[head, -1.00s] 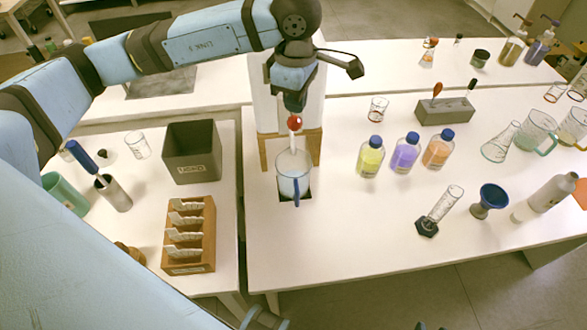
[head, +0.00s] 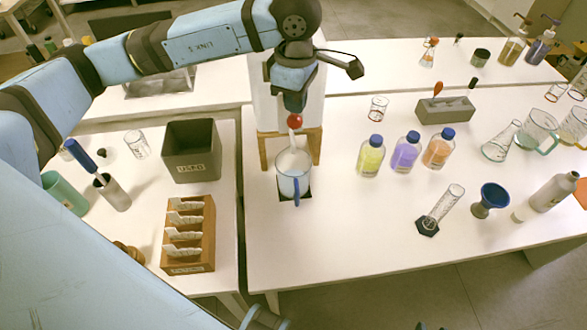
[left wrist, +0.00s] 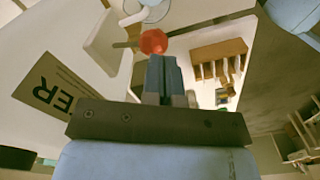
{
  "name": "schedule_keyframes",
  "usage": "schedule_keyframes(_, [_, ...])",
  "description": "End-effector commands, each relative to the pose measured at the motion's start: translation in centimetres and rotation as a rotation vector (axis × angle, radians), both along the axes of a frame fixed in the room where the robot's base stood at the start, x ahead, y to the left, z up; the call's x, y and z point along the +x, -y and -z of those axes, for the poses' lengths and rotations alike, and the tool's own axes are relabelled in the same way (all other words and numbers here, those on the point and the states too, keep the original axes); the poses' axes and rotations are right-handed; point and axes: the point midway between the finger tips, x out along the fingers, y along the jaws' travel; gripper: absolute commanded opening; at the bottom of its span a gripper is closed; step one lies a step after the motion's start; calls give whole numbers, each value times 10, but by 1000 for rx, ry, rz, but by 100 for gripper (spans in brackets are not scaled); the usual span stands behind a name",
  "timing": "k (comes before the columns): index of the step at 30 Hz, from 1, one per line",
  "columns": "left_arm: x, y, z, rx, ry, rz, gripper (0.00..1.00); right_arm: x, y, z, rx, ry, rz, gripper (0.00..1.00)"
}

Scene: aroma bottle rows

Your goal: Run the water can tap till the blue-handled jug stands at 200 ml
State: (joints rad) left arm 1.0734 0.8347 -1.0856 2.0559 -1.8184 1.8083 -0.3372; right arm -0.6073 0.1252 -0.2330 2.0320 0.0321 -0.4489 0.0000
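The water can (head: 290,95) stands on a wooden stand (head: 264,150) at the back of the middle table. Its tap has a red knob (head: 295,121), which also shows in the left wrist view (left wrist: 153,41). The clear jug (head: 293,174) stands upright below the tap on a dark square pad (head: 283,196), its blue handle (head: 297,192) facing me. The jug looks pale inside; its level and marks are too small to read. My left gripper (head: 295,108) is right above the knob, its fingers together, tips at the knob in the left wrist view (left wrist: 160,62).
Three blue-capped bottles (head: 405,153), a cylinder (head: 440,212) and a blue funnel (head: 490,201) stand right of the jug. A dark box (head: 191,151) and a wooden card rack (head: 188,235) stand on the left table. The table just right of the jug is clear.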

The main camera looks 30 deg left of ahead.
Motion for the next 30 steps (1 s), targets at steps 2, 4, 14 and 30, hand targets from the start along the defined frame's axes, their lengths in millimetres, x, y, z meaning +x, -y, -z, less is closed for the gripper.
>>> schedule_keyframes(2, [0,0,3,0,0,0,0,0,0,2,0,0,0,43])
schedule_keyframes(4, [0,0,4,0,0,0,0,0,0,4,0,1,0,43])
schedule_keyframes(14, [0,0,11,0,0,0,0,0,0,10,1,1,-1,43])
schedule_keyframes(30, [0,0,22,0,0,0,0,0,-1,20,1,1,-1,43])
